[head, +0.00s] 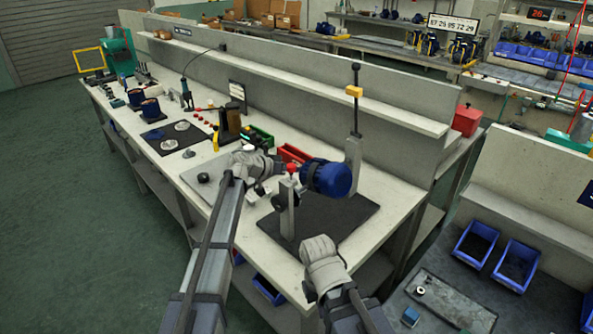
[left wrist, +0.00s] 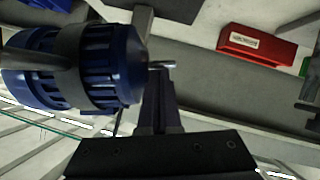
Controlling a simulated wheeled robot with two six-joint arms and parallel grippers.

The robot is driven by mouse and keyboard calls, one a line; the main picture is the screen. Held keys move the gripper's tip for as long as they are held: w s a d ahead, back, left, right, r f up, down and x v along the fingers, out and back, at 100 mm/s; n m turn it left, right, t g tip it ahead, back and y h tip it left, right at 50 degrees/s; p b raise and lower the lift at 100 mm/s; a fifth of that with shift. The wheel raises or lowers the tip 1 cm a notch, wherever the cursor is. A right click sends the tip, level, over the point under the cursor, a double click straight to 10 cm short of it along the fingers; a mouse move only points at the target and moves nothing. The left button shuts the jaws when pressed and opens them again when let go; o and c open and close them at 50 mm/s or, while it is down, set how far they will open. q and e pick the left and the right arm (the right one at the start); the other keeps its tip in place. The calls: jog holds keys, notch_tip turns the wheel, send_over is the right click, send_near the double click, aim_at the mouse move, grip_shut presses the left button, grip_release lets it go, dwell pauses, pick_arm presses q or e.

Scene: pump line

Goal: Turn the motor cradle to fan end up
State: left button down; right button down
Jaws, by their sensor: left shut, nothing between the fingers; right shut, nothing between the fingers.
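The motor cradle has two pale uprights on a dark base plate (head: 345,222) at the near end of the bench. A dark blue motor (head: 328,178) hangs between the uprights, lying roughly level. A red knob (head: 291,168) tops the near upright (head: 287,210). In the left wrist view, the ribbed motor (left wrist: 85,68) fills the left side, with a short metal shaft (left wrist: 163,64) pointing right. My left gripper (left wrist: 160,95) is shut and empty beside the motor, apart from it as far as I see. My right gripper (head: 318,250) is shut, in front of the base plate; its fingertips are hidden.
A tall rod with a yellow block (head: 354,92) rises by the far upright. A red bin (head: 293,154) and a green bin (head: 260,136) stand behind the cradle along the low bench wall. Parts and a dark mat (head: 172,137) lie farther left on the bench.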

pick_arm(q)
jog(key=f+n+h+b, duration=0.1)
jog(key=f+b, duration=0.1)
jog(key=b, duration=0.1)
jog(key=s+d+f+n+g+h+b, duration=0.1)
jog(key=f+n+b, duration=0.1)
jog(key=b, duration=0.2)
jog(key=s+d+f+n+h+b, duration=0.1)
jog(key=f+n+b, duration=0.1)
jog(key=b, duration=0.1)
jog(key=shift+f+g+h+b, duration=0.25)
jog(key=shift+g+h+b, duration=0.1)
jog(key=shift+g+h, duration=0.05)
jog(key=shift+s+d+f+b, duration=0.4)
